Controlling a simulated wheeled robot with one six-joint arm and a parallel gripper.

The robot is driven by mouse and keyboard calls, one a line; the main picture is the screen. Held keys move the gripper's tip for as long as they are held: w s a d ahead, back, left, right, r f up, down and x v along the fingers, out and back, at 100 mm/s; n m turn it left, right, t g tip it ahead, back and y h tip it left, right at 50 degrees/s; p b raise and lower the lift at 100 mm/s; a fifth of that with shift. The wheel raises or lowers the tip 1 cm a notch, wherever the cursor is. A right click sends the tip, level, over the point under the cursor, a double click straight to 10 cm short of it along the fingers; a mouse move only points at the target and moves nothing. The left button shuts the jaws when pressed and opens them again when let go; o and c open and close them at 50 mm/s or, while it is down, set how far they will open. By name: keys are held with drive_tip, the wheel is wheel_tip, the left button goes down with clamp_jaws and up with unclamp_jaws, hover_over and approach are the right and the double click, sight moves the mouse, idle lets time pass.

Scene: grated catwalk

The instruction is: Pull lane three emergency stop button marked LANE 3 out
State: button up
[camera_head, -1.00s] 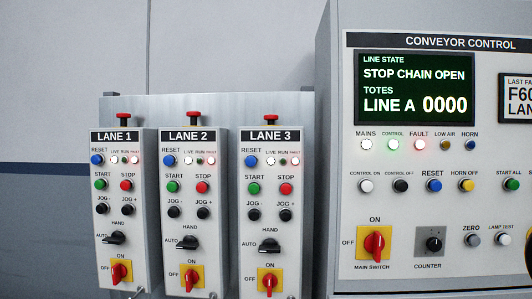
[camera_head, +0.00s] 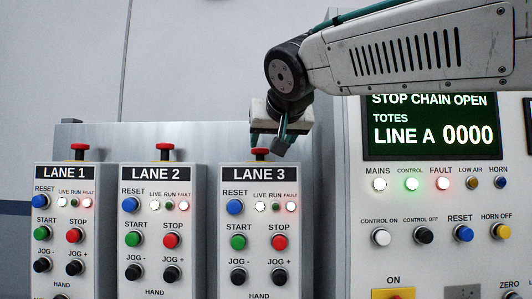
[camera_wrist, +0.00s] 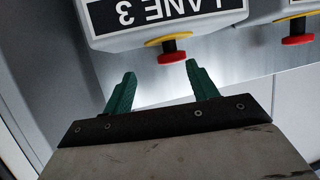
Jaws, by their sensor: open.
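The LANE 3 box (camera_head: 258,225) stands third in the row, its red emergency stop button (camera_head: 260,153) on top. In the wrist view the red button (camera_wrist: 173,58) with its yellow collar (camera_wrist: 168,40) sits just beyond the fingertips, closer to the right-hand finger. The LANE 3 label (camera_wrist: 155,10) appears upside down there. My gripper (camera_head: 269,145) reaches down from above, right over the button, and partly covers its right side in the head view. In the wrist view my gripper (camera_wrist: 160,72) has its two green fingers apart with nothing between them.
The LANE 2 box (camera_head: 161,230) and LANE 1 box (camera_head: 66,230) stand to the left with their own red stop buttons (camera_head: 164,148) on top. The conveyor control cabinet (camera_head: 345,220) rises close on the right. Its screen (camera_head: 430,130) reads STOP CHAIN OPEN.

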sight(260, 151)
drive_tip(key=w, duration=0.1)
drive_tip(key=w+a+f, duration=0.1)
drive_tip(key=w+a, duration=0.1)
drive_tip(key=shift+w+a+f, duration=0.2)
drive_tip(key=shift+f, duration=0.2)
drive_tip(key=shift+w+a+f, duration=0.2)
drive_tip(key=shift+w+f, duration=0.05)
drive_tip(key=shift+w, duration=0.4)
